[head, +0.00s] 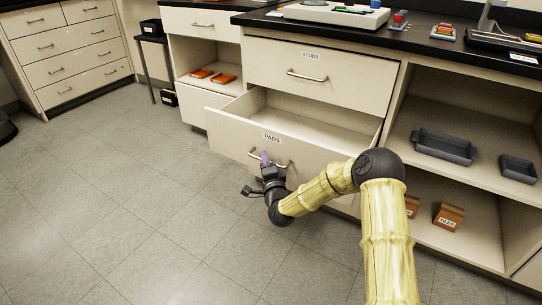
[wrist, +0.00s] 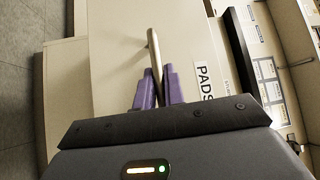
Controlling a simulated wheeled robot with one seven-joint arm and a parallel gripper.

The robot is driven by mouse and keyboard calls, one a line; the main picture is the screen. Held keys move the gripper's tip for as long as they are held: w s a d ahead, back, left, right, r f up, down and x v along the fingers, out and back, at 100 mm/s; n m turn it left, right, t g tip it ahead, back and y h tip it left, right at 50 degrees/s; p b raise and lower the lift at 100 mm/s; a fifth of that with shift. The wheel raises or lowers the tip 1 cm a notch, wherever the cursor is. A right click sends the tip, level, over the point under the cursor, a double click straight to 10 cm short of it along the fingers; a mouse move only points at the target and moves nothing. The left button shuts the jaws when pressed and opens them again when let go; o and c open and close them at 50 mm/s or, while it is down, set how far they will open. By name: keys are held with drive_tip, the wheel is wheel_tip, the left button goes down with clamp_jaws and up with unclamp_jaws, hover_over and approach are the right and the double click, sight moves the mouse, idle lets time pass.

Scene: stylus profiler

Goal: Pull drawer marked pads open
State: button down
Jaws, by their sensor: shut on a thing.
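The drawer marked PADS (head: 232,131) stands well out from the cabinet in the head view, and its inside looks empty. Its label (head: 271,138) is on the front panel above the bar handle; the label also shows in the wrist view (wrist: 204,82). My gripper (head: 268,162) is at the handle (head: 284,163). In the wrist view the purple fingers of my gripper (wrist: 158,88) are shut around the metal handle (wrist: 154,52).
The STUBS drawer (head: 318,73) above is closed. Open shelves on the right hold grey trays (head: 444,147) and small brown boxes (head: 449,216). The tiled floor (head: 120,190) in front and to the left is clear. The dark worktop (head: 415,42) carries instruments.

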drive_tip(key=shift+s+a+f, duration=0.1)
drive_tip(key=shift+s+a, duration=0.2)
drive_tip(key=shift+s, duration=0.45)
drive_tip(key=c, duration=1.5)
unclamp_jaws()
drive_tip(key=p+v, duration=0.5)
drive_tip(key=v, duration=1.2)
drive_tip(key=shift+s, duration=0.15)
